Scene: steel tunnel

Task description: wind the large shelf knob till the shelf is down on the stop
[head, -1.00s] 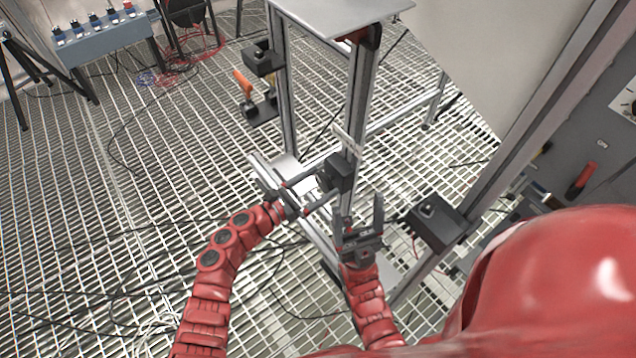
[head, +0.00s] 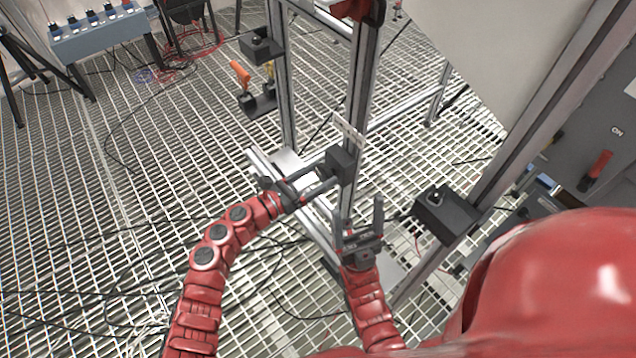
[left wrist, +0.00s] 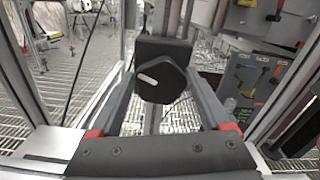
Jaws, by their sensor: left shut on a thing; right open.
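The large shelf knob is dark, many-sided and marked with a white bar; it shows in the left wrist view (left wrist: 162,84). My left gripper (head: 327,179) is shut on it, one finger on each side in the left wrist view (left wrist: 160,76). In the head view a black block (head: 341,164) on the metal post (head: 361,85) stands at its fingertips. The shelf is mostly cut off by the head view's top edge; a bar (head: 322,18) and dark bracket show there. My right gripper (head: 359,214) is open and empty, lower, beside the post. I cannot make out the stop.
A black box (head: 446,213) sits right of my right gripper, by a tall slanted post (head: 530,130). An orange-handled clamp (head: 240,72) is on the left upright. A blue-grey switch box (head: 95,35) stands far left. Cables lie on the grated floor.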

